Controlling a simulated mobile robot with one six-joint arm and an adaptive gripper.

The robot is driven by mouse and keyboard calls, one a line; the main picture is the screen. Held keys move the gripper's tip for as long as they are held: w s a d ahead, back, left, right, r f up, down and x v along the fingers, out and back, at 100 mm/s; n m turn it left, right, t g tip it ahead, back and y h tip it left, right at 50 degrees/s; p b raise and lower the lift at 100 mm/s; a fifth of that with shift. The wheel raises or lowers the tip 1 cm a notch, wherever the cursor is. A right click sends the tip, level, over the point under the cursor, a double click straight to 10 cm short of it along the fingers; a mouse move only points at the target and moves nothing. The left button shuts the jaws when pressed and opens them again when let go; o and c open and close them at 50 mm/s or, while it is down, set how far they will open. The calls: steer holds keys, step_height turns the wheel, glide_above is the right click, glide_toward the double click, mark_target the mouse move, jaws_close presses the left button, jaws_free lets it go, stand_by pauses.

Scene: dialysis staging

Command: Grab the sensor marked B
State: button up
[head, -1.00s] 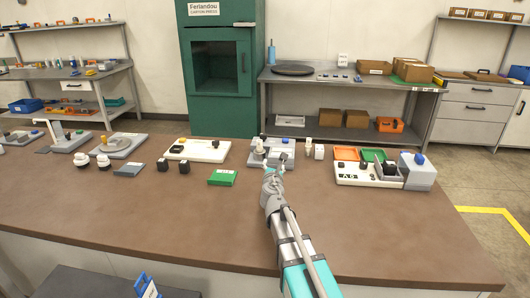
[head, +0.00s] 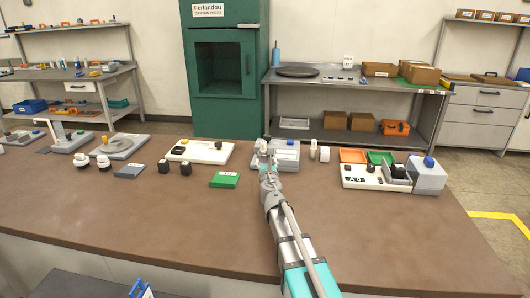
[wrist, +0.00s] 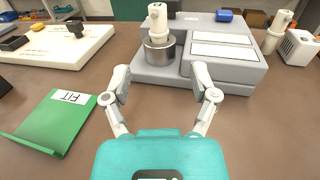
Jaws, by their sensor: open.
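In the wrist view, a white sensor (wrist: 157,22) stands upright in a round metal cup (wrist: 160,52) on a grey device (wrist: 215,62). A small dark mark shows near its top, but I cannot read the letter surely. A second, similar white sensor (wrist: 279,30) stands on the table right of the device; no letter is readable on it. It also shows in the head view (head: 313,150). My gripper (wrist: 161,84) is open and empty, its fingers spread in front of the cup and apart from the sensor. In the head view my gripper (head: 264,164) is at the device's left front.
A white block (wrist: 299,47) stands at the right. The brown table (head: 180,215) is clear in front.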

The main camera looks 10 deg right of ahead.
mark_target(264, 149)
steer(key=w, duration=0.7)
steer(key=shift+d, duration=0.25)
steer(key=shift+w+d+f, duration=0.1)
steer(key=shift+w, duration=2.55)
jaws_close()
